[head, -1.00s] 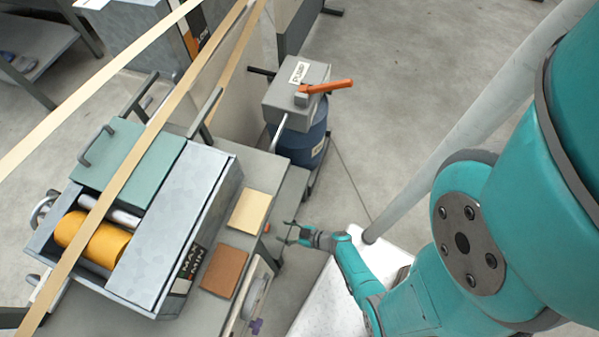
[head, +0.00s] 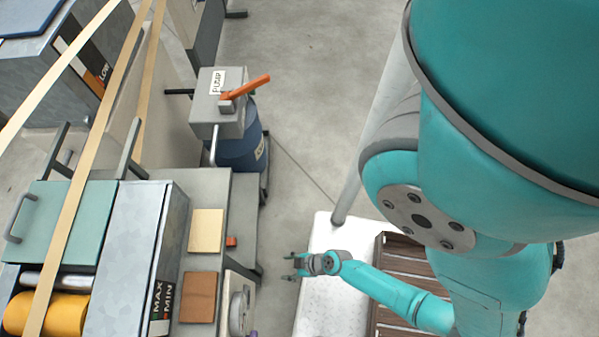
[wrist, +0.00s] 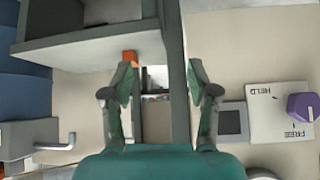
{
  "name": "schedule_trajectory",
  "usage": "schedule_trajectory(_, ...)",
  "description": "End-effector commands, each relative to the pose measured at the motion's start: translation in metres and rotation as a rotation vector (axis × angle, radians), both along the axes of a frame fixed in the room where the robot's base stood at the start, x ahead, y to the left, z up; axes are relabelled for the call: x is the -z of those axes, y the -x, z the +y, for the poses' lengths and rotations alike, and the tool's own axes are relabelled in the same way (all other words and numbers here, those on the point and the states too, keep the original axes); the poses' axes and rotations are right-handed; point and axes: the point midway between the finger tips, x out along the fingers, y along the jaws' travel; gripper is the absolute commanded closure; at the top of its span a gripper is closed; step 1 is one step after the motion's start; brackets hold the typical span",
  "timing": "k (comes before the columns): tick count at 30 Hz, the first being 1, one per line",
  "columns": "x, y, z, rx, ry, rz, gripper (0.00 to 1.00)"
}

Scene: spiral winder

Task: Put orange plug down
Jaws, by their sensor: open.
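A small orange plug (head: 231,241) sits at the right edge of the grey bench (head: 212,178), beside a pale yellow square pad. My gripper (head: 289,266) is open and empty, to the right of the plug and apart from it. In the wrist view the plug (wrist: 130,57) shows on a grey surface edge, just past the left fingertip of my gripper (wrist: 160,68). Nothing is between the fingers' tips except background. The plug's lower part cannot be made out.
A brown pad (head: 198,297) lies on the bench. A pump (head: 222,105) with an orange lever stands behind it. A white surface (head: 322,290) and brown slatted thing (head: 392,262) are at right. Open floor lies behind.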

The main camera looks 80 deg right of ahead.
Motion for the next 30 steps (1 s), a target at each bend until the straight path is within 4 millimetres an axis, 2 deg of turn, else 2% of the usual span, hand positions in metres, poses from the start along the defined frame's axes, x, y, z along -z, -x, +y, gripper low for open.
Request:
schedule_trajectory(1, -0.020, 0.015, 0.001, 0.014, 0.027, 0.005, 0.41)
schedule_trajectory(3, -0.049, 0.028, -0.004, 0.050, 0.063, -0.006, 0.41)
schedule_trajectory(5, -0.078, 0.036, -0.009, 0.079, 0.090, -0.030, 0.41)
schedule_trajectory(7, -0.117, 0.043, -0.015, 0.109, 0.116, -0.074, 0.41)
schedule_trajectory(11, -0.199, 0.048, -0.024, 0.147, 0.137, -0.195, 0.41)
schedule_trajectory(15, -0.296, 0.045, -0.025, 0.154, 0.112, -0.354, 0.41)
schedule_trajectory(19, -0.369, 0.041, -0.020, 0.133, 0.062, -0.478, 0.41)
schedule_trajectory(21, -0.396, 0.039, -0.017, 0.122, 0.037, -0.523, 0.41)
schedule_trajectory(24, -0.420, 0.037, -0.013, 0.111, 0.011, -0.561, 0.41)
schedule_trajectory(30, -0.427, 0.037, -0.012, 0.108, 0.001, -0.573, 0.41)
